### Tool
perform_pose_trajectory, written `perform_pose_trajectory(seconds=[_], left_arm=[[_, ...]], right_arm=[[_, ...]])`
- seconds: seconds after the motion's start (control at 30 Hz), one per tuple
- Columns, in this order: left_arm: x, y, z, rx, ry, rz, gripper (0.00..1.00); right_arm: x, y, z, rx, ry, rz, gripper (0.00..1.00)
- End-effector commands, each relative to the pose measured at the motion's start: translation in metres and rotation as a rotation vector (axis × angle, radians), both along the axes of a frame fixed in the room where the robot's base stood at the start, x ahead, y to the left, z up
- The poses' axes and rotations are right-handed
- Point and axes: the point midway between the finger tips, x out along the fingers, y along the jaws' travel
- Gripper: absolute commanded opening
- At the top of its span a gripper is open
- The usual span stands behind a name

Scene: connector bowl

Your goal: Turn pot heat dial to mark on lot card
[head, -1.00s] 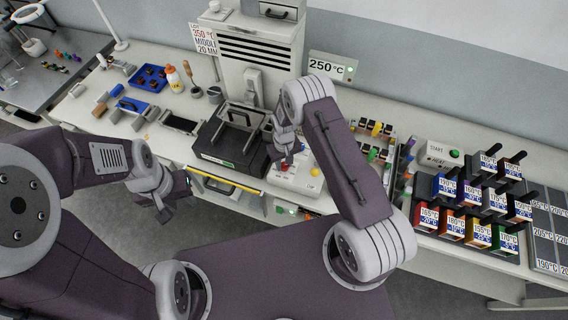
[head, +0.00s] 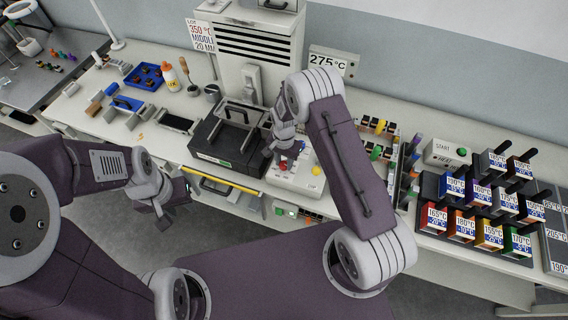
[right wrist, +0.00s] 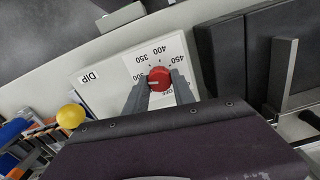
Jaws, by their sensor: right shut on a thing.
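The lot card (head: 203,36) at the back reads 350 °C, middle, 20 mm. The wall display (head: 326,61) reads 275 °C. My right gripper (right wrist: 159,86) is shut on the red heat dial (right wrist: 160,75), with one finger on each side. The white dial plate (right wrist: 118,78) shows marks including 350, 400 and 450; others are partly hidden by the fingers. In the head view my right gripper (head: 281,150) is over the control panel beside the dark pot (head: 222,146) and hides most of the dial. My left gripper (head: 172,205) is open and empty, in front of the bench.
A yellow button (right wrist: 71,116) sits near the dial, by the DIP label. A yellow bar (head: 225,184) runs along the bench front. Coloured, labelled blocks (head: 462,226) stand on a dark rack at right.

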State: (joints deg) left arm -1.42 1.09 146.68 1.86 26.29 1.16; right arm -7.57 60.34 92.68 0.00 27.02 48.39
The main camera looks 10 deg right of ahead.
Motion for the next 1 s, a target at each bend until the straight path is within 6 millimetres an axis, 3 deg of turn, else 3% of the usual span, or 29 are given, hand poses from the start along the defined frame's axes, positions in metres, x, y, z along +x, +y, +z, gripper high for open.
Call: perform_pose_trajectory(seconds=[0.6, 1.0], left_arm=[[0.000, 0.000, -0.021, 0.000, 0.000, 0.000, 0.36], [0.000, 0.000, -0.025, 0.000, 0.000, 0.000, 0.36]], right_arm=[[0.002, 0.000, 0.001, 0.001, -0.005, -0.545, 0.00], [0.002, 0.000, 0.002, 0.001, -0.005, -0.736, 0.00]])
